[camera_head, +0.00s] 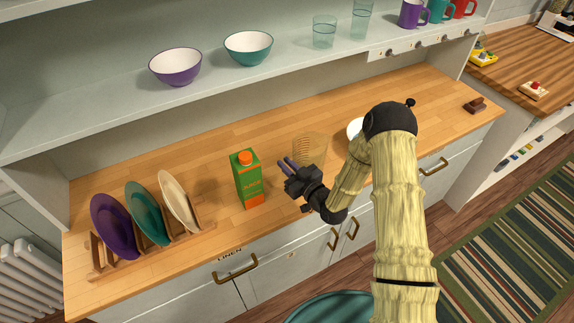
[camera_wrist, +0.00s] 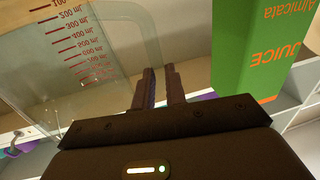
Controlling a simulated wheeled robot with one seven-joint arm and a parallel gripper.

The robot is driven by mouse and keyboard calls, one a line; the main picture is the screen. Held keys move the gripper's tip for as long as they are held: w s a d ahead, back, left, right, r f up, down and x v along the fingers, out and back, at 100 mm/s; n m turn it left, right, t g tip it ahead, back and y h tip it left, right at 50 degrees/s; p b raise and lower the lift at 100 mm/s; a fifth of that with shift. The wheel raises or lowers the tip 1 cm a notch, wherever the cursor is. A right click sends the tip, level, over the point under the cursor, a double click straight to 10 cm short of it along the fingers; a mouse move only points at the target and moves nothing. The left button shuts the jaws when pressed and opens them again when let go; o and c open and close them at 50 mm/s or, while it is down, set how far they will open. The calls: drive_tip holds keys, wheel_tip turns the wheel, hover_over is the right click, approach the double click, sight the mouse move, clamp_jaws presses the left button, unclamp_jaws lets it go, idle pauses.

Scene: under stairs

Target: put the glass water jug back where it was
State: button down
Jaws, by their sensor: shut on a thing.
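The glass water jug (camera_head: 311,146) is clear with measuring marks and shows faintly over the wooden counter, just behind my gripper (camera_head: 287,164). In the wrist view the jug (camera_wrist: 75,55) fills the upper left with red millilitre marks, and its clear handle reaches my fingers (camera_wrist: 160,85). The fingers are close together, shut on the jug at its handle. Whether the jug's base touches the counter I cannot tell.
A green juice carton (camera_head: 247,180) stands close left of my gripper. A rack holds plates (camera_head: 147,213) at the left. A white bowl (camera_head: 355,128) is partly hidden behind my arm. The shelf above holds bowls (camera_head: 175,67) and glasses (camera_head: 324,31).

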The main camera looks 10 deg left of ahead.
drive_tip(key=shift+s+a+f, duration=0.1)
drive_tip(key=shift+a+f, duration=0.05)
drive_tip(key=shift+f, duration=0.15)
drive_tip(key=c, duration=1.4)
unclamp_jaws()
drive_tip(key=shift+d+f, duration=0.1)
drive_tip(key=shift+d, duration=0.15)
drive_tip(key=shift+c, duration=0.2)
drive_tip(key=shift+a, duration=0.1)
drive_tip(key=b+v, duration=0.3)
drive_tip(key=v, duration=0.9)
drive_tip(key=shift+b, duration=0.35)
drive_tip(key=shift+g, duration=0.3)
